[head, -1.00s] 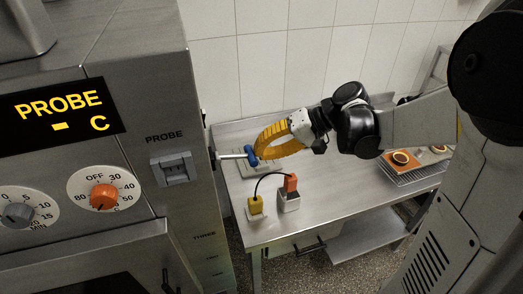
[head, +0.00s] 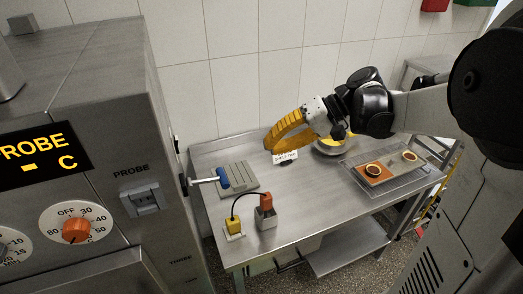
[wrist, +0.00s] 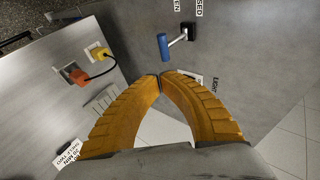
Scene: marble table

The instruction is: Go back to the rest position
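My gripper (head: 268,146) is over the steel table, in front of the tiled wall, with its yellow fingers pointing down and left. In the wrist view the two curved fingers (wrist: 161,75) meet at their tips with nothing between them. The lever with a blue grip (head: 223,178) sticks out from the oven's side, to the left of my gripper and apart from it. It also shows in the wrist view (wrist: 164,47), just beyond the fingertips.
The oven (head: 110,80) stands at the left. On the table (head: 310,200) are a grey ribbed plate (head: 240,182), a yellow plug (head: 234,224) cabled to an orange one (head: 266,200), a bowl (head: 330,147) behind my gripper, and a rack (head: 395,187) with an orange board (head: 380,175).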

